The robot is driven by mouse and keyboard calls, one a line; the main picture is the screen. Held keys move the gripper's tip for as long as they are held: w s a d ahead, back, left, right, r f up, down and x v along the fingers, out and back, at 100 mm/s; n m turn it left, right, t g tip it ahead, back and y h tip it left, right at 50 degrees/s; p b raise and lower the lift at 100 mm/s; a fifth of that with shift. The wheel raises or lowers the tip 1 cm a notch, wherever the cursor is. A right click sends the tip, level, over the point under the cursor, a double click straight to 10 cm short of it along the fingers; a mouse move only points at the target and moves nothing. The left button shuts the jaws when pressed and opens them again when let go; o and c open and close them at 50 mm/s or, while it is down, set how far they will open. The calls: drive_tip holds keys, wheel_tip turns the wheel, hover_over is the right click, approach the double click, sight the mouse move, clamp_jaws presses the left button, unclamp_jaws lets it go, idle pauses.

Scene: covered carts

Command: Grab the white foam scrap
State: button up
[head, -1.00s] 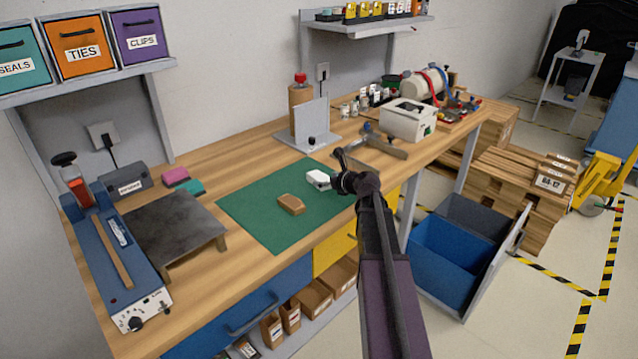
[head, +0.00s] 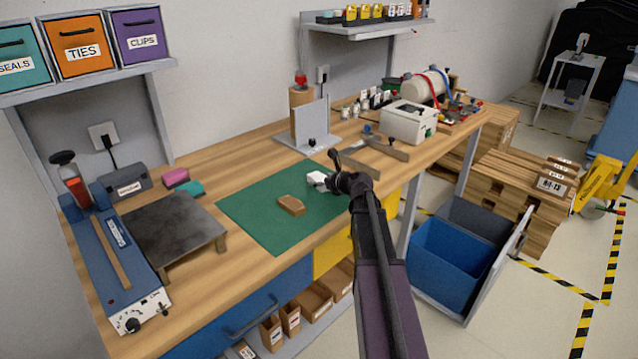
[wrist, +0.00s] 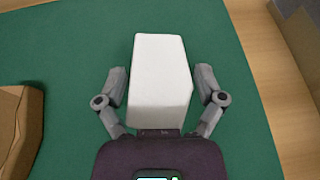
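The white foam scrap (head: 316,178) lies on the green mat (head: 262,222) on the workbench. In the wrist view the white foam scrap (wrist: 159,80) is a white block standing between the two fingers of my gripper (wrist: 161,88). A strip of green shows between each finger and the block, so the fingers are open around it and do not appear to touch it. In the head view my gripper (head: 330,176) is at the right side of the scrap and hides part of it.
A brown block (head: 291,206) lies on the mat to the left of the scrap; it also shows at the left edge of the wrist view (wrist: 18,125). A grey stand (head: 308,128) is behind the mat. A dark raised plate (head: 172,225) stands to the left.

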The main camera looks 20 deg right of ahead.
sight(321, 178)
drive_tip(key=shift+c, duration=1.1)
drive_tip(key=shift+r, duration=0.15)
wheel_tip(321, 178, up, 3)
drive_tip(key=p, duration=0.3)
drive_tip(key=shift+r+p, duration=0.2)
drive_tip(key=shift+p, duration=0.1)
drive_tip(key=s+d, duration=0.2)
drive_tip(key=s, duration=0.2)
drive_tip(key=s+d+r+p, duration=0.1)
drive_tip(key=s+d, duration=0.2)
drive_tip(key=s, duration=0.2)
drive_tip(key=s+d, duration=0.3)
drive_tip(key=s, duration=0.1)
drive_tip(key=shift+s+d+r, duration=0.15)
drive_tip(key=shift+s+d, duration=0.05)
drive_tip(key=shift+s, duration=0.15)
drive_tip(key=shift+r+p, duration=0.1)
drive_tip(key=shift+p, duration=0.2)
